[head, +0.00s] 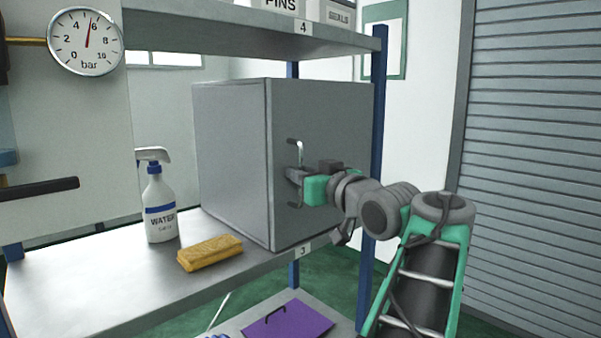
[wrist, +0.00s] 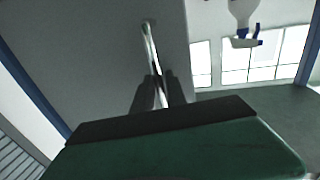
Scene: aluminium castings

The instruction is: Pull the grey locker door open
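The grey locker (head: 232,150) stands on the shelf. Its door (head: 335,115) is the darker front face and looks flush with the body, with no gap that I can make out. A bright vertical bar handle (head: 300,152) sits near the door's left edge; it also shows in the wrist view (wrist: 149,42). My gripper (head: 293,176) is at the handle, reaching in from the right. In the wrist view the two fingers of my gripper (wrist: 159,88) lie close on either side of the bar, shut on it. The fingers hide part of the handle.
A white spray bottle (head: 160,208) and a yellow sponge (head: 210,252) stand left of the locker on the shelf (head: 80,280). A blue post (head: 376,150) rises right of the locker, behind my arm. A purple panel (head: 290,325) lies below. An upper shelf (head: 220,30) runs above.

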